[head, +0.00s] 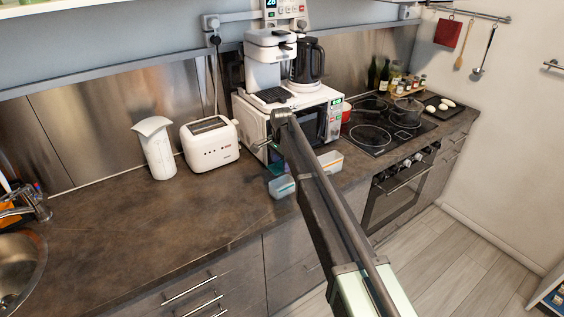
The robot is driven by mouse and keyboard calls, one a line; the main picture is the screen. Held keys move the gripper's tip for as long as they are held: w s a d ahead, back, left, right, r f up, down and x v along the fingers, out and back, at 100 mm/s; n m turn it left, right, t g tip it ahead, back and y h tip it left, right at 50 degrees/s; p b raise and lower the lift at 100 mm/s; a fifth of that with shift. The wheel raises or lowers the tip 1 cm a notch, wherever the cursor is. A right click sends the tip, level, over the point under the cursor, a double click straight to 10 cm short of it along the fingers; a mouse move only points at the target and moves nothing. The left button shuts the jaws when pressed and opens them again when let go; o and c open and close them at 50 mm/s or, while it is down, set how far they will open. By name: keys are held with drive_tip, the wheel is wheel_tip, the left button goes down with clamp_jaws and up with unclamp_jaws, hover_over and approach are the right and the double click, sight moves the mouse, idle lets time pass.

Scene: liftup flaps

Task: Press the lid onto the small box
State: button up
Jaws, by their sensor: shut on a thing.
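A small pale blue-grey box (282,187) stands on the counter in front of the microwave. A second small box (331,161) with an orange rim stands to its right, beyond my arm. My gripper (270,147) is small and dark at the far end of my arm, in front of the microwave and above and behind the first box. It appears shut on a teal piece, likely the lid (278,165), which is tilted and partly hidden. The fingertips are too small to make out, and I cannot tell whether the lid touches the box.
The white microwave (252,122) stands close behind, with a coffee machine (268,62) and black kettle (308,62) on top. A toaster (210,144) and white container (155,150) stand left. A hob (370,136) lies right. The counter's left front is clear.

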drive_tip(key=shift+f+b, duration=2.8)
drive_tip(key=shift+f, duration=0.3)
drive_tip(key=shift+f+b, duration=0.4)
drive_tip(key=o, duration=1)
drive_tip(key=shift+o, duration=0.5)
wheel_tip(320, 180, up, 7)
drive_tip(key=p, duration=0.7)
drive_tip(key=shift+r, duration=0.1)
